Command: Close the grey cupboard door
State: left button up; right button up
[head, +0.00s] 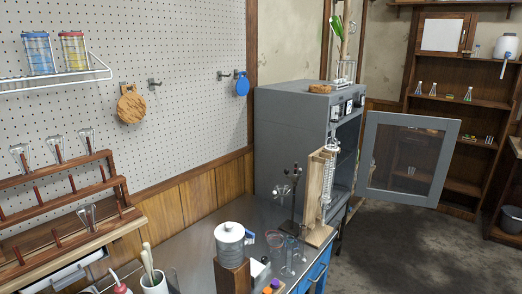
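The grey cupboard (290,127) stands at the far end of the metal bench in the head view. Its grey door (371,150), a grey frame around a clear pane, is swung wide open to the right, out over the floor. Part of the cupboard's open front shows between the body and the door; a wooden stand with a glass condenser (329,178) hides some of it. Neither of my grippers is in view.
The metal bench (192,248) carries a lidded grey container (229,240), a dark clamp stand (293,200) and glassware. Wooden shelves (474,103) stand at the back right. The floor (400,252) below and in front of the door looks clear.

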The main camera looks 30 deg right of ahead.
aim_at(451, 126)
jog(key=i+l+u, duration=0.15)
jog(key=l, duration=1.2)
jog(key=l+u, duration=0.1)
jog(key=l, duration=1.25)
jog(key=l+u, duration=0.15)
jog(key=l, duration=0.6)
jog(key=l+u, duration=0.15)
jog(key=l, duration=0.65)
jog(key=l+u, duration=0.15)
jog(key=l, duration=0.65)
jog(key=l+u, duration=0.1)
jog(key=l, duration=0.65)
jog(key=k+l+u, duration=0.15)
jog(key=l, duration=0.6)
jog(key=k+l+u, duration=0.15)
jog(key=l, duration=0.4)
jog(key=k+l+u, duration=0.1)
jog(key=k+l, duration=0.2)
jog(key=l, duration=0.25)
jog(key=k+l+u, duration=0.15)
jog(key=k+l, duration=0.15)
jog(key=l, duration=0.2)
jog(key=k+l+u, duration=0.1)
jog(key=k+l, duration=0.2)
jog(key=l, duration=0.15)
jog(key=k+l+u, duration=0.15)
jog(key=k+l, duration=0.15)
jog(key=l, duration=0.65)
jog(key=k+l, duration=0.1)
jog(key=l, duration=0.35)
